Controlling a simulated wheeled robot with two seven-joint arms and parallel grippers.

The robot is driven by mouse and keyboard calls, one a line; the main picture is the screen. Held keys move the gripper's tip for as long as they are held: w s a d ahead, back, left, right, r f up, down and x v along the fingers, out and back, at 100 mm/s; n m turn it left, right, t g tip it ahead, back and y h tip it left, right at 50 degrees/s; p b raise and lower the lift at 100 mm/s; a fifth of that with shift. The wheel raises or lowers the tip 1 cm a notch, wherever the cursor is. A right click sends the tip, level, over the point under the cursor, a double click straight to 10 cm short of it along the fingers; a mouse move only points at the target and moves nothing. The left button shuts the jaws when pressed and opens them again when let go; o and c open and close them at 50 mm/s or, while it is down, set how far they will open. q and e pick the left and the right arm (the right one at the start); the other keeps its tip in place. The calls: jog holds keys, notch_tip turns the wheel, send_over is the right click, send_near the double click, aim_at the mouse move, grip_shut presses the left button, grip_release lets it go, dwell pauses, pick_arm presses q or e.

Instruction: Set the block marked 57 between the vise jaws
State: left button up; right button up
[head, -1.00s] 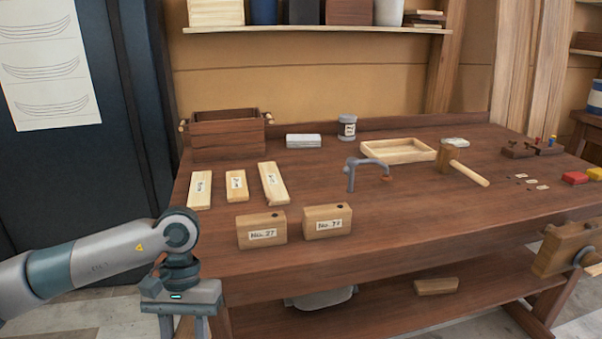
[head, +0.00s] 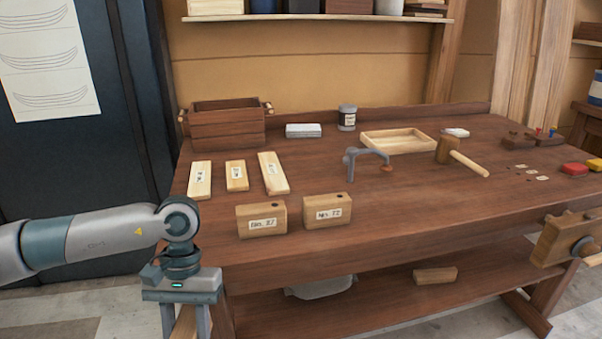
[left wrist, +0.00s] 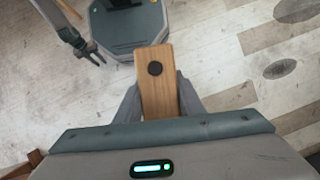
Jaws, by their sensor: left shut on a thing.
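My left gripper (left wrist: 160,95) is shut on a wooden block (left wrist: 158,85) with a dark round spot on its end, over the floor in the left wrist view. No number shows on this block. In the head view my left gripper (head: 186,318) is at the lower left, in front of the bench's left end, with its tips cut off by the frame. The wooden vise (head: 568,238) is on the bench's front at the far right; the gap between its jaws is not clear.
Two labelled blocks, one at left (head: 262,221) and one at right (head: 327,211), stand near the front edge of the bench (head: 400,230). Behind are labelled slats, a crate (head: 227,128), a metal holdfast (head: 366,160), a tray (head: 398,147) and a mallet (head: 460,157). Another block (head: 435,275) lies on the low shelf.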

pick_arm(q)
jog(key=shift+f, duration=0.1)
dwell(1.0)
jog(key=w+x, duration=0.1)
jog(key=x, duration=1.3)
jog(key=shift+w+f, duration=0.25)
jog(key=shift+f, duration=0.1)
